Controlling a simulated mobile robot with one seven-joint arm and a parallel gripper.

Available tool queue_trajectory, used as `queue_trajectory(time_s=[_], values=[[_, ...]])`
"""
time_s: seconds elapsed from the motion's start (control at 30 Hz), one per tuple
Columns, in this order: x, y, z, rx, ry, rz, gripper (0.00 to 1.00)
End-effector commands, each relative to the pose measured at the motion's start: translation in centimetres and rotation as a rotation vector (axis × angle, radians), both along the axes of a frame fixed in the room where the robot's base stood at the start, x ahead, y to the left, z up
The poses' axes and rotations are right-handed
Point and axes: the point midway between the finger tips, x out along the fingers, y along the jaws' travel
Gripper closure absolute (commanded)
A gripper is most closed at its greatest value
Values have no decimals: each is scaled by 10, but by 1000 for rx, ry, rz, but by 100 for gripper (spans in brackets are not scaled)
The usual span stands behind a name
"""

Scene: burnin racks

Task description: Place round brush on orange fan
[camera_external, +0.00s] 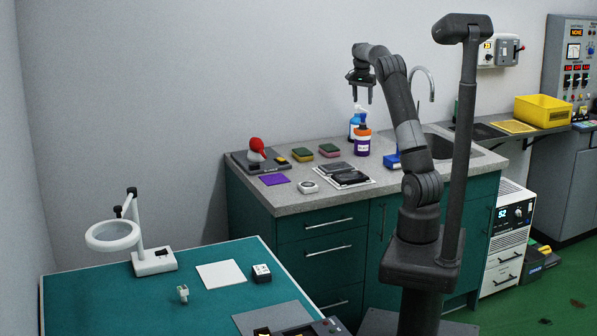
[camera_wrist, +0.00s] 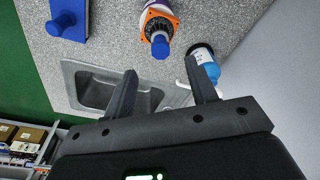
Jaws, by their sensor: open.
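My gripper (camera_external: 361,98) is open and empty in the air above the grey counter, with its fingers pointing down in the outside view. Its two fingers also show apart in the wrist view (camera_wrist: 160,68). What looks like the round brush (camera_wrist: 161,46), with a blue handle and dark bristles, is ahead of the fingertips; its blue top shows in the outside view (camera_external: 363,117). An orange-rimmed body (camera_wrist: 157,9), likely the orange fan, is directly at the bristles. Its orange part shows above a purple body in the outside view (camera_external: 362,133). The brush appears upright on it; the exact contact is unclear.
A blue spray bottle (camera_wrist: 208,66) stands close beside the orange thing. A blue handled block (camera_wrist: 70,24) lies across from it, near the sink (camera_wrist: 93,90). Sponges (camera_external: 329,150), a dark board (camera_external: 350,177) and a red-topped object (camera_external: 257,147) occupy the counter's left.

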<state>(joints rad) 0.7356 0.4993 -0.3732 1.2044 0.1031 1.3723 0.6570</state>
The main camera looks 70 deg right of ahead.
Motion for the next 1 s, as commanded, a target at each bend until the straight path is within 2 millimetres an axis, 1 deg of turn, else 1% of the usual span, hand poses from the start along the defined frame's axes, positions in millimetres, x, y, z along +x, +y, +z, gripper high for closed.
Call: queue_trajectory(time_s=[0.1,0.3,0.37,0.47,0.57,0.6,0.67,0.7,0.73,0.77,0.8,0.87,0.9,0.97,1.0], values=[[0,1,7,-1,0,0,48],[1,4,9,0,-2,6,48],[4,11,13,-1,-9,24,48],[14,37,22,-3,-30,91,48],[26,81,36,-8,-63,205,48],[30,101,40,-11,-77,257,48],[35,133,47,-16,-97,339,48],[38,154,50,-21,-110,393,48],[39,169,53,-24,-119,436,48],[40,185,55,-28,-128,476,48],[40,206,57,-33,-138,533,48],[38,237,60,-43,-154,617,48],[36,258,61,-51,-165,674,48],[32,289,62,-62,-179,759,48],[28,309,61,-71,-189,816,48]])
